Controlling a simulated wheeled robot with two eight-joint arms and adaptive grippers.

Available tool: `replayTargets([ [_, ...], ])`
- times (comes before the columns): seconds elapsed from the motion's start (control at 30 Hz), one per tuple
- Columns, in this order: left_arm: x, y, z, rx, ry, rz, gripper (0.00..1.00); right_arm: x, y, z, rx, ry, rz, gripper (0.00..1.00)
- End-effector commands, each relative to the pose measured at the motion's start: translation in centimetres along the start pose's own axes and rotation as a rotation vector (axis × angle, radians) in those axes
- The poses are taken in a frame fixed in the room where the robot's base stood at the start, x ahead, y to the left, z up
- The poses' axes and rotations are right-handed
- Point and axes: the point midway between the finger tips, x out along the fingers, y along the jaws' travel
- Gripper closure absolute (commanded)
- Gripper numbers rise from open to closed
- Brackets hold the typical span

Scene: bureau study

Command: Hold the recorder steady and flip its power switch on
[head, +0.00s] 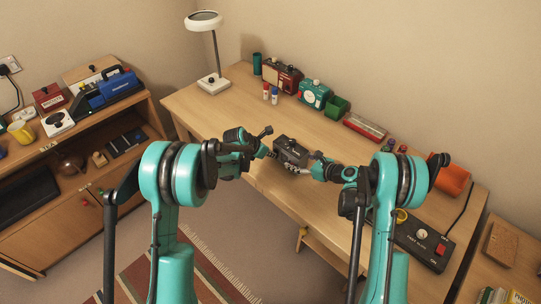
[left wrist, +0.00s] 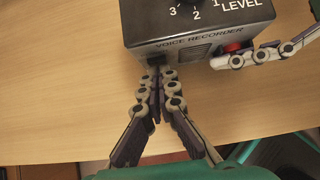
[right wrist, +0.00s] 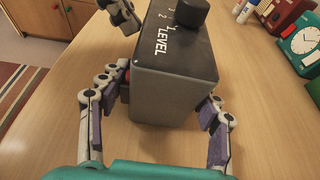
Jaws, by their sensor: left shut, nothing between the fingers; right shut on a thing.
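The voice recorder (head: 290,147) is a dark grey box standing upright on the desk, with a black knob (right wrist: 179,12) and LEVEL lettering on top. My right gripper (right wrist: 165,92) is shut on it, one finger on each side; in the left wrist view one of its fingers lies beside a red button (left wrist: 232,47) on the lettered front face. My left gripper (left wrist: 157,74) is shut and empty, its fingertips at the lower left of that face, by a small dark part that may be the power switch. The fingertips partly hide it, so its position and any contact are unclear.
A red box (head: 283,78), a teal clock (head: 314,94), a green container (head: 337,107) and two small bottles stand behind. A lamp (head: 209,82) is at the back left. A black panel (head: 422,240) lies at the right. The desk around the recorder is clear.

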Motion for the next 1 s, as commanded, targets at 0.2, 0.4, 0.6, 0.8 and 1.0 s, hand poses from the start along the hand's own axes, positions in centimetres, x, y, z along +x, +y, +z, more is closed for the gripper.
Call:
replayTargets([
  [0.2,-0.1,0.0,0.0,0.0,-0.003,0.0,1.0,0.1,0.3,0.0,-0.002,0.002,0.007,0.8],
  [0.4,-1.9,0.0,-1.8,-0.002,-0.002,0.001,1.0,0.1,0.2,0.0,-0.002,0.002,0.005,0.8],
  [0.6,-6.2,0.0,-2.8,-0.002,-0.001,0.001,1.0,0.1,0.2,-0.1,-0.001,0.002,0.004,0.8],
  [0.8,-10.3,0.0,-2.7,-0.002,-0.001,0.001,1.0,0.0,0.1,0.0,-0.001,0.001,0.003,0.8],
  [1.0,-12.4,0.0,-2.7,0.0,0.0,0.001,1.0,0.0,0.1,0.0,-0.001,0.001,0.002,0.8],
])
